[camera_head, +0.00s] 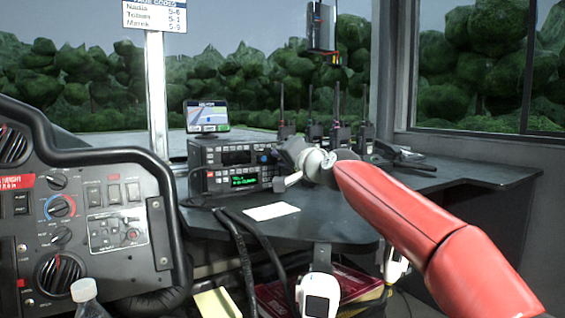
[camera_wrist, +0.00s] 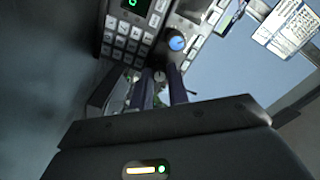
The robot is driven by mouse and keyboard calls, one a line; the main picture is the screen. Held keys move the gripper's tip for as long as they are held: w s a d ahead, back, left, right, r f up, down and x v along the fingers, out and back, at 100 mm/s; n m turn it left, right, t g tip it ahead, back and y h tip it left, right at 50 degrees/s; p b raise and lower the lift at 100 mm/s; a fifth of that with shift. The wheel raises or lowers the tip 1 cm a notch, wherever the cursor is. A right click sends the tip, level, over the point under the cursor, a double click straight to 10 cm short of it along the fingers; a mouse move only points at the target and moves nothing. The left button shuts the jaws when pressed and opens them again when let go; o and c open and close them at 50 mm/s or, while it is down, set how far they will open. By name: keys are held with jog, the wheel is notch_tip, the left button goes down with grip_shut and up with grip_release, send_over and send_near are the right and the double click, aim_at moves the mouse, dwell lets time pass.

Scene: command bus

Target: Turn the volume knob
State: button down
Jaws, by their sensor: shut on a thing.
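The radio stack (camera_head: 207,181) stands on the dark desk in the head view, with a green display. My gripper (camera_head: 279,170) is at the right end of its front and hides part of it. In the wrist view my gripper's two dark fingers (camera_wrist: 160,88) straddle a small grey knob (camera_wrist: 158,76) and are shut on it. A blue-lit knob (camera_wrist: 177,43) sits on the panel beyond the fingertips, apart from them. Keypad buttons (camera_wrist: 125,35) show to its left. I cannot read any knob label.
A small navigation screen (camera_head: 207,115) stands on top of the radio. Several handheld radios (camera_head: 282,125) stand behind my gripper. A white card (camera_head: 271,211) lies on the desk in front. A dashboard (camera_head: 90,215) with a black rail fills the left.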

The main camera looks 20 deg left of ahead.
jog(key=shift+f+n+b, duration=0.15)
jog(key=shift+n+b, duration=0.25)
jog(key=shift+n, duration=1.4)
jog(key=c, duration=1.3)
grip_release()
jog(key=shift+c, duration=0.2)
jog(key=b+v, duration=0.1)
jog(key=v, duration=0.5)
jog(key=shift+d, duration=0.15)
jog(key=shift+s+d, duration=0.45)
jog(key=shift+s, duration=0.15)
